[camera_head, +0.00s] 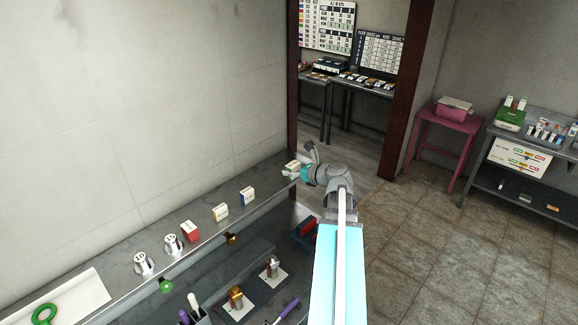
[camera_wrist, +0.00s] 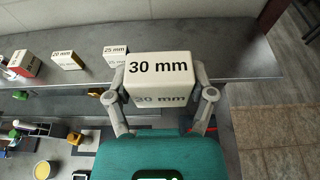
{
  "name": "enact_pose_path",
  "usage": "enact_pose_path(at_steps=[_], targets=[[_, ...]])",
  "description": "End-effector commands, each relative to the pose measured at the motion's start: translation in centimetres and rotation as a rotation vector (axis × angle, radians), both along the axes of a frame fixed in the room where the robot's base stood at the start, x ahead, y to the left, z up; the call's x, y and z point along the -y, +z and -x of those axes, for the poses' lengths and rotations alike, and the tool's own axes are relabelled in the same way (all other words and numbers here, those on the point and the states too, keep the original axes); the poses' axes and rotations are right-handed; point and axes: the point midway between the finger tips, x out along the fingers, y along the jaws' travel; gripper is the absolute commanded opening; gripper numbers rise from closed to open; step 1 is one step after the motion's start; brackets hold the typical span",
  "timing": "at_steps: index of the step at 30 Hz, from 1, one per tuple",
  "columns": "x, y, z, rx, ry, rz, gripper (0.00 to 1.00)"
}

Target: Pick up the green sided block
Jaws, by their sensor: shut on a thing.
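The green-sided block (camera_head: 292,166) is at the far end of the long grey shelf, and its green side shows faintly in the head view. In the wrist view it is a white block (camera_wrist: 158,70) marked "30 mm", with its green side out of sight. My gripper (camera_head: 300,172) is shut on it, with one finger against its left side and one against its right. I cannot tell whether the block rests on the shelf or is just above it.
A blue-sided block (camera_head: 247,195), a yellow-sided block (camera_head: 220,212) and a red block (camera_head: 190,231) stand along the shelf (camera_head: 130,263). Tools and dark mats lie on a lower level.

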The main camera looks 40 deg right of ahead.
Motion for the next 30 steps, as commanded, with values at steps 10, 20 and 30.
enact_pose_path(at_steps=[10, 20, 30], targets=[[0.0, 0.1, 0.2, 0.0, -0.001, 0.0, 0.22], [0.0, 0.1, 0.2, 0.0, -0.001, 0.0, 0.22], [0.0, -1.4, 0.3, 0.0, -0.001, 0.0, 0.22]])
